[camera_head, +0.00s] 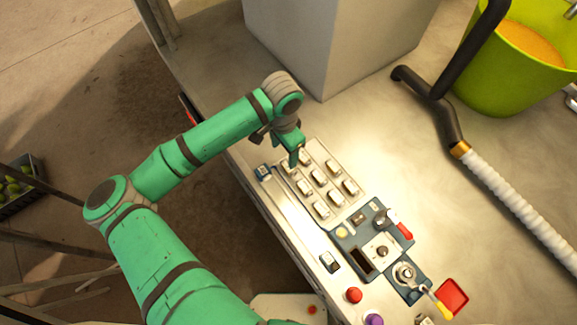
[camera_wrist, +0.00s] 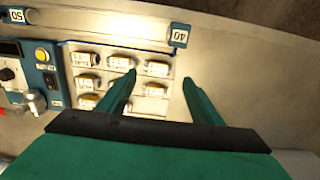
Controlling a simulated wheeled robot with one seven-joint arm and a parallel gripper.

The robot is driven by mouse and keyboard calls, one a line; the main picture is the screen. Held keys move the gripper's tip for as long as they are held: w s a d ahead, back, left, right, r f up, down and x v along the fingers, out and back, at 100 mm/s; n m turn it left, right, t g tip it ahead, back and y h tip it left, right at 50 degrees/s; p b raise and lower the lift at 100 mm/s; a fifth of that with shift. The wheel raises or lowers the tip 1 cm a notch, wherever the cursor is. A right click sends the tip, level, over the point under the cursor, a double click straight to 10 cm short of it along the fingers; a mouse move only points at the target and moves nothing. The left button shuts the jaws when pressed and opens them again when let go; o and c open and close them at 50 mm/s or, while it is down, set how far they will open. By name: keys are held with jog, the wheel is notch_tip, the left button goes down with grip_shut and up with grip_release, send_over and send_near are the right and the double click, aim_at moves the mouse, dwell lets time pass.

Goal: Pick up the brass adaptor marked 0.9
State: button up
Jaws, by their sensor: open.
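Several small adaptors with pale label faces stand in rows on a light tray (camera_head: 354,208), which also shows in the wrist view (camera_wrist: 128,115). The labels are too small or blurred to read, so I cannot tell which adaptor is marked 0.9. My gripper (camera_head: 296,157) is over the upper left part of the tray. In the wrist view its two green fingers (camera_wrist: 159,80) are apart, with nothing held between them. A corner adaptor (camera_wrist: 157,68) and another adaptor (camera_wrist: 155,90) show in the gap between the fingers. The fingers hide part of the middle row.
A blue tag marked 40 (camera_wrist: 179,35) stands beside the tray's corner. A blue control panel (camera_head: 362,243) with knobs adjoins the tray. A grey box (camera_head: 325,45) stands behind, a hose (camera_head: 510,195) and a green bucket (camera_head: 510,75) to the right. Bare worktop lies between.

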send_over(287, 166)
jog(key=f, duration=0.5)
jog(key=shift+s+a+f, duration=0.2)
jog(key=shift+a, duration=0.1)
jog(key=shift+w+d+f, duration=0.1)
jog(key=shift+d+f, duration=0.1)
jog(key=shift+f, duration=1.15)
jog(key=shift+d+f, duration=0.15)
jog(key=shift+f, duration=1.15)
jog(key=shift+c, duration=0.6)
jog(key=c, duration=0.8)
